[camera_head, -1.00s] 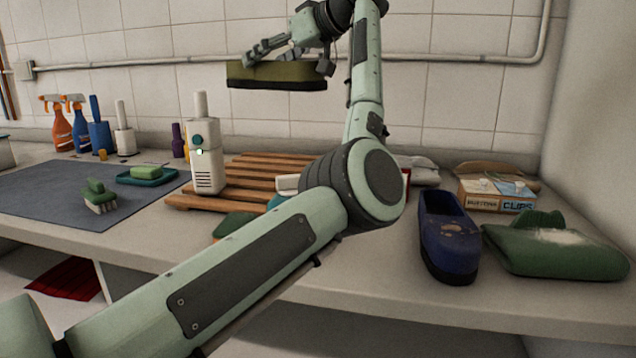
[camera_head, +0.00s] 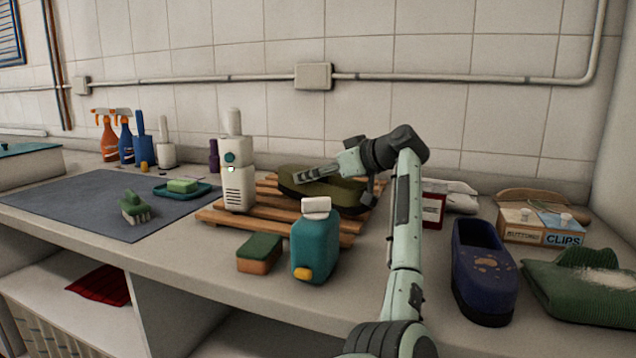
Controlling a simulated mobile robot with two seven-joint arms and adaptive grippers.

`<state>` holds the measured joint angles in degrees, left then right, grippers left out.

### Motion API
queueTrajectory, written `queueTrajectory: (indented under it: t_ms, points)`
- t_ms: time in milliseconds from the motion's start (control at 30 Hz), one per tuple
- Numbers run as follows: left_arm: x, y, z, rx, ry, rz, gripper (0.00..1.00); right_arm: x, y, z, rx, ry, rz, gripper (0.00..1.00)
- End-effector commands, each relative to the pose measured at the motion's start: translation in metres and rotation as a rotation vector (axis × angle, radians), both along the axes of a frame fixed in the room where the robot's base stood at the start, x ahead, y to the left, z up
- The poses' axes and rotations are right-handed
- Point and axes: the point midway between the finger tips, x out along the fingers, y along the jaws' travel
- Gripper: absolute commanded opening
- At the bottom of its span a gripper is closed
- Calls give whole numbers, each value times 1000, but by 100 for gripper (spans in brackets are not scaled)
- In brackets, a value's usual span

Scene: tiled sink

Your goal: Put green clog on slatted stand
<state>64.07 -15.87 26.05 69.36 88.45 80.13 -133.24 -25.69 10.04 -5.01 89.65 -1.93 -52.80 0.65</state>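A white bottle-like device (camera_head: 238,180) is at the stand's left end.
A teal bottle (camera_head: 315,248) and a green-and-orange sponge (camera_head: 260,254) stand in front of the stand. A blue clog (camera_head: 482,270), a clips box (camera_head: 540,226) and a green cloth bundle (camera_head: 580,290) are on the right. A grey mat (camera_head: 80,205) lies left.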

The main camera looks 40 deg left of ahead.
Motion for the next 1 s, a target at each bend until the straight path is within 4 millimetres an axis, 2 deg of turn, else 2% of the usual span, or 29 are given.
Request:
queueTrajectory:
  t_ms: [133,467,500,633,667,1000]
  points:
    - [0,0,-19,1,1,0,38,7,-3,0,-6,-11,6,0]
    - [0,0,-22,0,0,-1,38,6,-6,-3,-10,-8,9,0]
    - [0,0,-23,-1,0,0,76,6,-6,-3,-10,-8,9,0]
    - [0,0,-23,-1,0,0,92,4,-5,-3,-10,-4,9,0]
    - [0,0,-23,-1,0,0,94,4,-5,-3,-10,-4,9,0]
    - [0,0,-21,-1,0,0,94,0,3,-5,2,1,3,0]
